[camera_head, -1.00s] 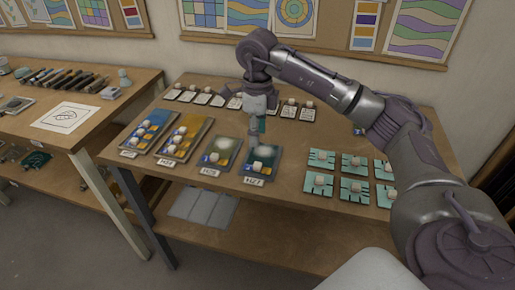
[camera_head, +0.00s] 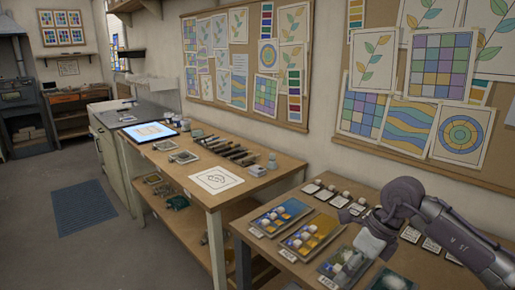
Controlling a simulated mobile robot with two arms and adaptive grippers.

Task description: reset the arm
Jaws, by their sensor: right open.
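My right arm (camera_head: 460,239) comes in from the right edge, a dark purple-grey and silver arm bent at the wrist. My right gripper (camera_head: 368,246) points down over the front part of the right-hand table (camera_head: 262,240), above the grey-green sample panels. It is open, and I see nothing held in it. Its fingertips are small and hard to make out, so I cannot tell how high they are above the panels. My left gripper is not in view.
A workbench (camera_head: 248,196) holds a line drawing (camera_head: 216,180), tools and a lit tablet (camera_head: 150,131). Floor at left is open.

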